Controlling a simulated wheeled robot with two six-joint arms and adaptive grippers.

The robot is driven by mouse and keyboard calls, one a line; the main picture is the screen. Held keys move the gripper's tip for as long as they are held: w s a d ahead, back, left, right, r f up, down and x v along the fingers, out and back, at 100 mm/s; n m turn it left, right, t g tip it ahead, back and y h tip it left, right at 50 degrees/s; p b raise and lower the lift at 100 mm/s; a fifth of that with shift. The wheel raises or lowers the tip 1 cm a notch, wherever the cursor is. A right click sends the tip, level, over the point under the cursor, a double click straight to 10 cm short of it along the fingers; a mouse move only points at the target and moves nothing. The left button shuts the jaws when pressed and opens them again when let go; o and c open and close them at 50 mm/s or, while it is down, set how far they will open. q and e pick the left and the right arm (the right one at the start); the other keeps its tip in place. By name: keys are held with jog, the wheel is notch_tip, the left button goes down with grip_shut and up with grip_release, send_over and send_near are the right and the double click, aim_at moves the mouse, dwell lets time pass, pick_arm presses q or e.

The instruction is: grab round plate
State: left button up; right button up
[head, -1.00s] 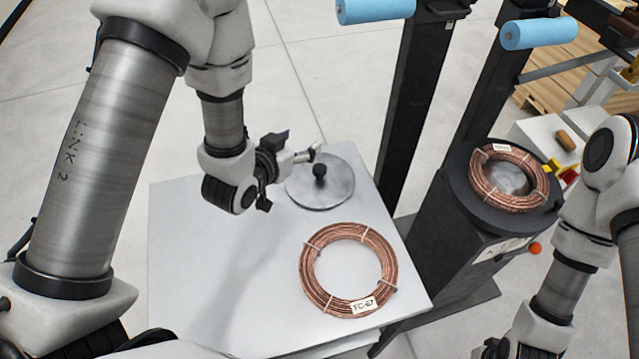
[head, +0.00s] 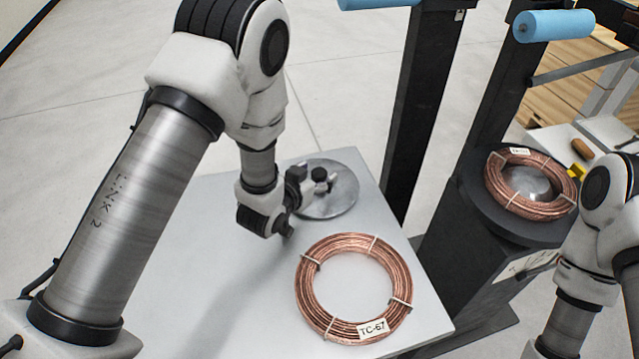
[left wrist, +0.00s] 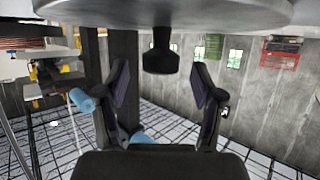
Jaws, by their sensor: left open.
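The round plate (head: 345,197) is a flat grey metal disc with a black knob (head: 319,174) at its middle. It lies at the far right corner of the white table. My left gripper (head: 322,184) is at the knob, just above the plate, with its jaws open. In the left wrist view the plate (left wrist: 75,12) fills the top edge and its knob (left wrist: 160,55) points down between the two open fingers (left wrist: 160,80). The fingers stand apart from the knob on both sides. My right arm shows at the lower right; its gripper is out of view.
A copper coil (head: 309,287) tagged TC-67 lies on the white table (head: 225,290) in front of the plate. A second coil (head: 555,209) sits on a black round stand (head: 470,205). A dark post (head: 420,115) rises right of the plate. The table's left half is clear.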

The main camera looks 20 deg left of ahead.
pick_arm(q)
jog(key=shift+w+f, duration=0.2)
jog(key=shift+w, duration=0.2)
jog(key=shift+s, duration=0.1)
grip_shut()
jog(key=shift+r, duration=0.1)
